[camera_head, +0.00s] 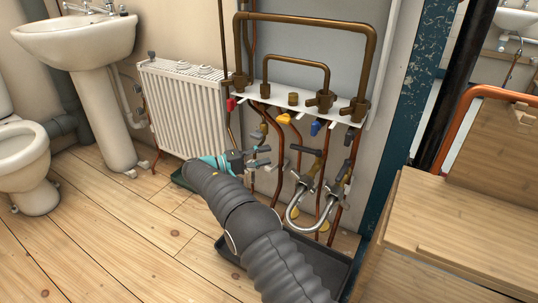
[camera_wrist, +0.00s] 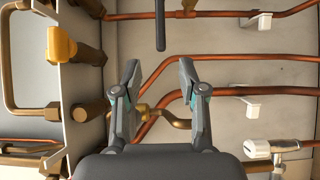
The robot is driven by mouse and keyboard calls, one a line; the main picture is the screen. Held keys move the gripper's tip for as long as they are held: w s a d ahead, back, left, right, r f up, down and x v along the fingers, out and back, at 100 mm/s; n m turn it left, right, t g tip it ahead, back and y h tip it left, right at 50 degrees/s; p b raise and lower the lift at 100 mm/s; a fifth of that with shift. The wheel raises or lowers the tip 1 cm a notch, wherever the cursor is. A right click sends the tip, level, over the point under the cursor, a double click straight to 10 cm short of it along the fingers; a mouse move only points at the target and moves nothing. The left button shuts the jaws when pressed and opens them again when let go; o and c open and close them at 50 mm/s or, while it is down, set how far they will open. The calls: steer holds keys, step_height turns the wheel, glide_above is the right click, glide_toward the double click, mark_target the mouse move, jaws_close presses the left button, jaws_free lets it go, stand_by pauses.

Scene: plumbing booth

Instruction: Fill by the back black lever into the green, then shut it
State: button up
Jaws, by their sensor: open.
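My gripper (camera_head: 265,156) is open and empty in front of the pipework under the white shelf; in the wrist view its fingertips (camera_wrist: 159,72) stand apart. A slim black lever (camera_wrist: 160,25) shows beyond the gap between them, apart from both fingers. In the head view a black lever (camera_head: 305,149) lies roughly level to the right of my gripper, and another dark lever (camera_head: 346,170) sits further right, above the looped silver braided hose (camera_head: 296,212). I cannot tell for certain which is the back one. No dial with a green zone can be made out.
Copper pipes (camera_wrist: 240,58) run behind my fingers. Yellow (camera_head: 284,118), blue (camera_head: 316,128) and red (camera_head: 230,103) handles hang below the white shelf (camera_head: 280,97). A white radiator (camera_head: 183,108) stands left, a wooden bench (camera_head: 450,230) right. A dark tray (camera_head: 330,268) lies below.

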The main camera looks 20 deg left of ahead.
step_height(320, 180, up, 6)
steer(key=s+n+t+p, duration=0.1)
steer(key=s+p, duration=0.1)
steer(key=p, duration=0.3)
steer(key=n+t+y+p, duration=0.3)
steer(key=n+y+p, duration=0.1)
steer(key=y, duration=0.2)
glide_toward(292, 148)
steer(key=shift+m, duration=0.3)
steer(key=x, duration=0.9)
steer(key=shift+w+d+p, duration=0.2)
steer(key=shift+w+p, duration=0.1)
steer(key=shift+p, duration=0.05)
jaws_close()
